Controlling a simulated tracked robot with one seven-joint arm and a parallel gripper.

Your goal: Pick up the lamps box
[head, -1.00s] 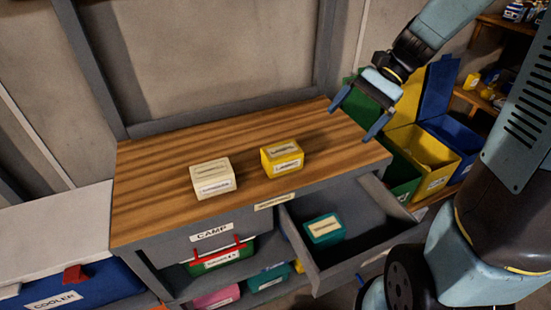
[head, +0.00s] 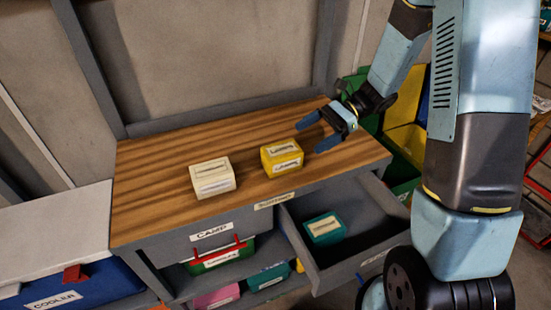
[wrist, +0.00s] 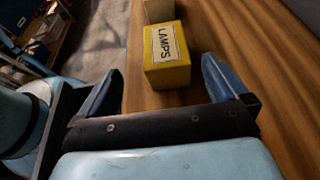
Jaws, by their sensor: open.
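The yellow lamps box (head: 281,158) sits on the wooden worktop in the head view. In the wrist view the yellow box (wrist: 168,72) shows a label reading LAMPS on its top. My gripper (head: 310,136) is open and empty, just to the right of and beyond the box in the head view. In the wrist view the two blue fingers of my gripper (wrist: 160,80) are spread, with the box ahead between their lines. I see no contact between fingers and box.
A cream box (head: 212,178) stands on the worktop (head: 150,205), left of the yellow box. Below, an open drawer (head: 372,232) holds a teal box (head: 324,229). A blue cooler (head: 75,290) stands at left. The worktop's left part is clear.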

